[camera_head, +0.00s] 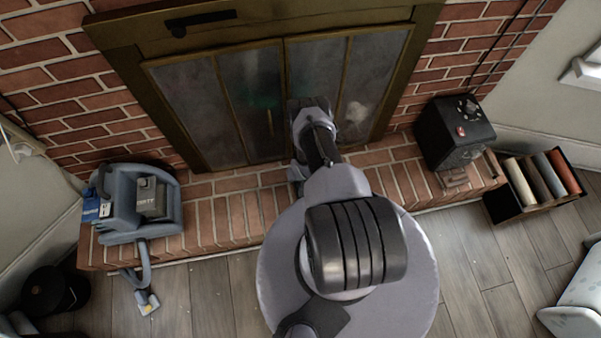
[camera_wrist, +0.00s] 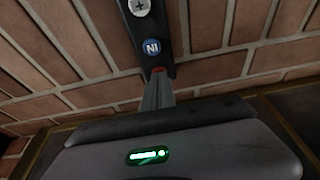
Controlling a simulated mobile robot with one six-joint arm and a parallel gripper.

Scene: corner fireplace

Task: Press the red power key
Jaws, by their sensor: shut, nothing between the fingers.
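In the wrist view a narrow black strip (camera_wrist: 150,28) like a remote lies against brick. In the head view my arm hides the strip and the fingertips.
A glass-doored fireplace (camera_head: 193,107) stands behind the brick hearth (camera_head: 221,215). A blue-grey vacuum (camera_head: 121,207) stands left on the hearth, a black box with a red-marked top (camera_head: 445,145) right. A book crate (camera_head: 512,210) is on the floor.

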